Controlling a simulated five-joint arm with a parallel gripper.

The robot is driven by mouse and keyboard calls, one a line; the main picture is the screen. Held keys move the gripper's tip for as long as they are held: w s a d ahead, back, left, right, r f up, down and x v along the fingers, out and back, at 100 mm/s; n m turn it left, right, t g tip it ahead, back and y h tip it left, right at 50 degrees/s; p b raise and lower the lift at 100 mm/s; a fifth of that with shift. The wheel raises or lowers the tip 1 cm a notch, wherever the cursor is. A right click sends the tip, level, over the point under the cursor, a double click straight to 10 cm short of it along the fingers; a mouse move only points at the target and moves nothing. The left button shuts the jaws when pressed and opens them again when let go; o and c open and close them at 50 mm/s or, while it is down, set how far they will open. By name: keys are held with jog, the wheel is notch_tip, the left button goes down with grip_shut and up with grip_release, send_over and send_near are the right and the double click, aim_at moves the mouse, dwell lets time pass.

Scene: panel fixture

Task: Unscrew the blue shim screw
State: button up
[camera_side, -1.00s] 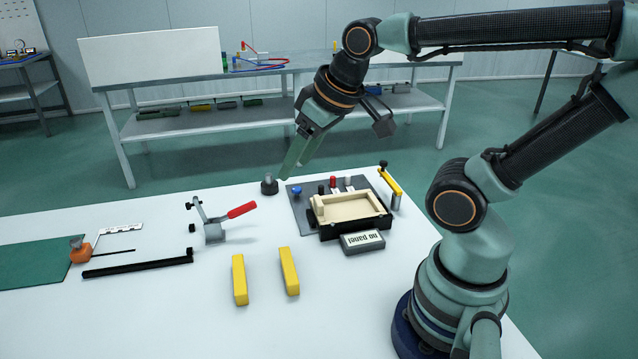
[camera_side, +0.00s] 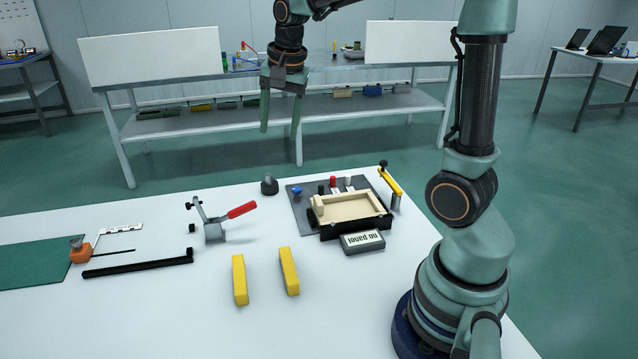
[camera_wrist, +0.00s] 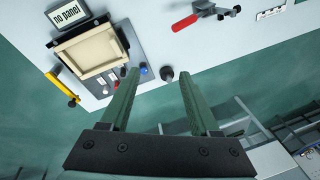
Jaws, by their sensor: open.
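The blue shim screw (camera_side: 297,191) stands on the left part of the grey plate (camera_side: 301,212), beside the panel fixture (camera_side: 345,211). It also shows in the wrist view (camera_wrist: 143,71), close to the tip of one finger in the picture. My gripper (camera_side: 279,132) is open and empty. It points down, high above and behind the table's far edge in the side view, well apart from the screw. In the wrist view both fingers (camera_wrist: 160,82) are spread with nothing between them. The fixture's cream tray is empty.
A red knob (camera_side: 333,182) and a yellow lever clamp (camera_side: 390,183) stand near the fixture. A dark round knob (camera_side: 269,185) stands left of the plate. A red-handled clamp (camera_side: 214,226) and two yellow blocks (camera_side: 240,279) are further left and in front. A "no panel" sign (camera_side: 362,242) lies at the fixture's front.

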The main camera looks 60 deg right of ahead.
jog(key=w+d+f+m+g, duration=0.1)
jog(key=w+d+f+m, duration=0.35)
jog(key=d+m, duration=0.2)
jog(key=m+g, duration=0.2)
jog(key=m, duration=0.4)
send_over(297, 188)
notch_tip(297, 188, down, 7)
jog(key=shift+y, duration=0.3)
notch_tip(297, 188, down, 11)
jog(key=shift+a+f, duration=0.1)
jog(key=shift+f, duration=0.1)
grip_shut()
